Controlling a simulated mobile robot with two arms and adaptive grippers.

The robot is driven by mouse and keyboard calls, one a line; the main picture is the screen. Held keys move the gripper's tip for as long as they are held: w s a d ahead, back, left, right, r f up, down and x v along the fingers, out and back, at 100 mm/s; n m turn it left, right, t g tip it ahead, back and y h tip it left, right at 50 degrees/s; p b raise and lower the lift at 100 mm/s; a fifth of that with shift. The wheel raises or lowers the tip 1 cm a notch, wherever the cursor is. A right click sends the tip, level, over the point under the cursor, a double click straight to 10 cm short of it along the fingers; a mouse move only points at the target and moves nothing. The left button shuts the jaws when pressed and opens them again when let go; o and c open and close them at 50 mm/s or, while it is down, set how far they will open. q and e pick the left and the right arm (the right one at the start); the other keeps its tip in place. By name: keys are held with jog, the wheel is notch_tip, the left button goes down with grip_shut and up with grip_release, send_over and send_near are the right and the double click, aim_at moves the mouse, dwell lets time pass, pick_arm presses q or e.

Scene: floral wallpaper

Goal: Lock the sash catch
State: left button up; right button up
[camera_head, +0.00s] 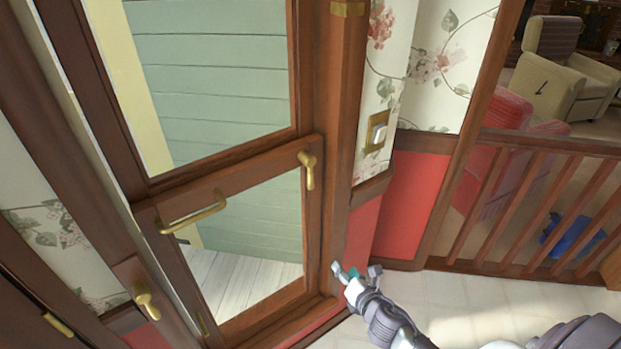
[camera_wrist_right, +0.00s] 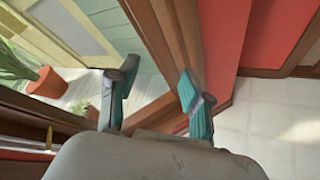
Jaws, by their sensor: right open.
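The glazed wooden sash (camera_head: 225,185) stands in its brown frame. A small brass catch (camera_head: 307,170) sits at the right end of its middle rail, with its lever pointing down; I cannot tell whether it is locked. A curved brass handle (camera_head: 192,214) is on the same rail at the left. Another brass lever (camera_head: 147,304) sits lower left, on a separate wooden piece. My right gripper (camera_head: 356,271) is open and empty, low by the foot of the right frame post, well below the catch. It also shows in the right wrist view (camera_wrist_right: 158,78). My left gripper is out of view.
A brass-framed light switch (camera_head: 376,134) is on the floral wall right of the frame. A wooden railing (camera_head: 525,205) stands at the right, with a red chair and a blue object behind it. Pale floor is clear beneath my right arm. A potted plant (camera_wrist_right: 48,83) is beyond the glass.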

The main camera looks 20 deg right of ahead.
aim_at(312, 184)
jog(key=w+a+r+n+t+y, duration=0.15)
jog(key=r+n, duration=0.25)
jog(key=r, duration=0.6)
jog(key=w+a+r+n+t, duration=0.1)
jog(key=w+r+n+t, duration=0.3)
jog(key=r, duration=0.6)
jog(key=shift+n+g, duration=0.4)
jog(key=shift+g, duration=0.05)
jog(key=w+p, duration=0.1)
jog(key=w, duration=0.6)
jog(key=w+p, duration=0.1)
jog(key=w, duration=0.3)
jog(key=shift+a+f+p, duration=0.15)
jog(key=shift+f+p, duration=0.15)
grip_shut()
